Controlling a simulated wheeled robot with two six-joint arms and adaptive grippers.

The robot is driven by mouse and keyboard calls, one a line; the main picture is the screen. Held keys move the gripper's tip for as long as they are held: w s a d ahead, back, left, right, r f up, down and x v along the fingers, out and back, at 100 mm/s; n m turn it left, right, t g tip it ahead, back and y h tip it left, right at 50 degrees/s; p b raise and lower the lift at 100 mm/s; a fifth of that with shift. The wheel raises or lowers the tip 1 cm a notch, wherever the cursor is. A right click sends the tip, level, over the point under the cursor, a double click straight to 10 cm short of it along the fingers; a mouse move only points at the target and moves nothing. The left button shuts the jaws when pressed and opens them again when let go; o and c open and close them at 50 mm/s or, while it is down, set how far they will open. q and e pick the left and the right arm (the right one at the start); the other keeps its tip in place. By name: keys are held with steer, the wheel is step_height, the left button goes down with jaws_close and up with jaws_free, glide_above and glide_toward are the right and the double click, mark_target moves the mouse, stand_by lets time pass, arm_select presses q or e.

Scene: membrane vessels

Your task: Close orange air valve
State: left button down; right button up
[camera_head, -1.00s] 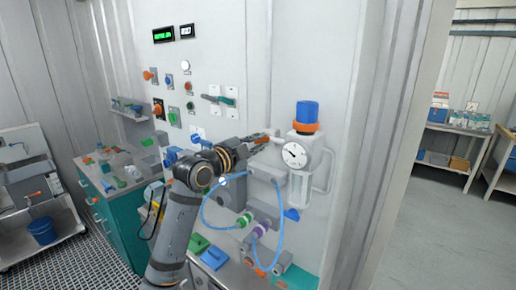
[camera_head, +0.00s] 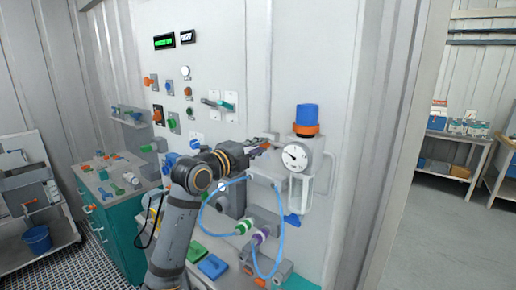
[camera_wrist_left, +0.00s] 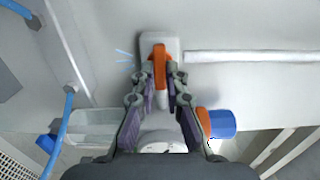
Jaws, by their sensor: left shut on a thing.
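The orange air valve handle (camera_wrist_left: 160,62) sits on a pale grey valve body (camera_wrist_left: 173,88) on the wall, with a white pipe (camera_wrist_left: 250,56) running off to the right in the left wrist view. My left gripper (camera_wrist_left: 161,80) is shut on the lower part of the handle, one finger on each side. In the head view my left gripper (camera_head: 258,151) is at the wall, just left of the pressure gauge (camera_head: 296,156). There the fingers and arm hide most of the handle. My right gripper is not in view.
The blue-capped regulator with an orange ring (camera_head: 306,120) stands right of the gripper. A blue hose (camera_head: 283,222) loops below. Green and blue blocks (camera_head: 212,266) lie on the bench below. A wall panel with several knobs is at upper left.

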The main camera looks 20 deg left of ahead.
arm_select(q)
steer(key=shift+f, duration=0.1)
steer(key=c, duration=1.4)
jaws_free()
steer(key=v, duration=0.7)
steer(key=shift+s, duration=0.2)
